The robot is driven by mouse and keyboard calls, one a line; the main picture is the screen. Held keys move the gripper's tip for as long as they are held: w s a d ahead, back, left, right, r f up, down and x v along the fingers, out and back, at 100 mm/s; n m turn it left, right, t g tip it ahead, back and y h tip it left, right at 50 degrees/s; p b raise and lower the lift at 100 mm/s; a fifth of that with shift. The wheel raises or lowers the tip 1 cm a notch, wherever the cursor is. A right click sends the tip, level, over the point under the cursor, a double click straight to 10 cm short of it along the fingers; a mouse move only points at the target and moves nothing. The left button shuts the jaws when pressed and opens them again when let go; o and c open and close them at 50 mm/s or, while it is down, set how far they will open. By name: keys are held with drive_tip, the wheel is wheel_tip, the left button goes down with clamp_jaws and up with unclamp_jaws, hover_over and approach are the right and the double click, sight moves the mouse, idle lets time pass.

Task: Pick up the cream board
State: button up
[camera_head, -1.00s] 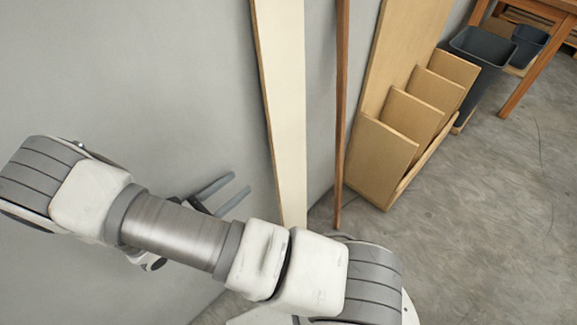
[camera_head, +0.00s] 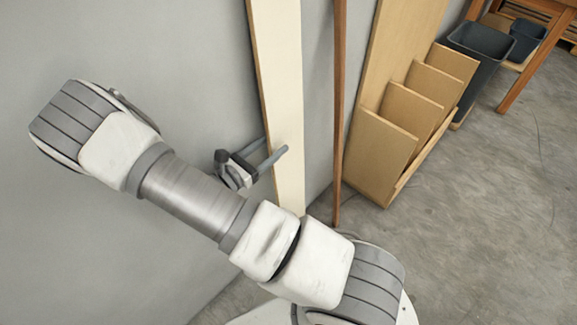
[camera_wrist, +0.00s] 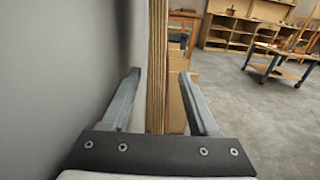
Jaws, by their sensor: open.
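The cream board (camera_head: 277,75) is a long, narrow, pale panel standing upright and close to the grey wall in the head view. My gripper (camera_head: 274,145) is open at the board's left edge, low on its visible length. One finger shows in front of the cream face; the other finger's tip is hidden at the board's edge. In the wrist view the board's layered edge (camera_wrist: 157,50) runs upright between the spread fingers of my gripper (camera_wrist: 160,73), with gaps visible on both sides. My forearm hides the board's foot in the head view.
A thin brown strip (camera_head: 339,100) leans to the right of the board. Beyond it stands a wooden rack (camera_head: 376,150) with stepped dividers, then a dark bin (camera_head: 478,60). The grey wall (camera_head: 130,60) is close on the left. The concrete floor (camera_head: 480,220) at right is open.

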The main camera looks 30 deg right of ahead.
sight(278, 140)
drive_tip(key=shift+x, duration=1.55)
drive_tip(key=shift+c, duration=0.3)
clamp_jaws()
drive_tip(key=shift+w, duration=0.1)
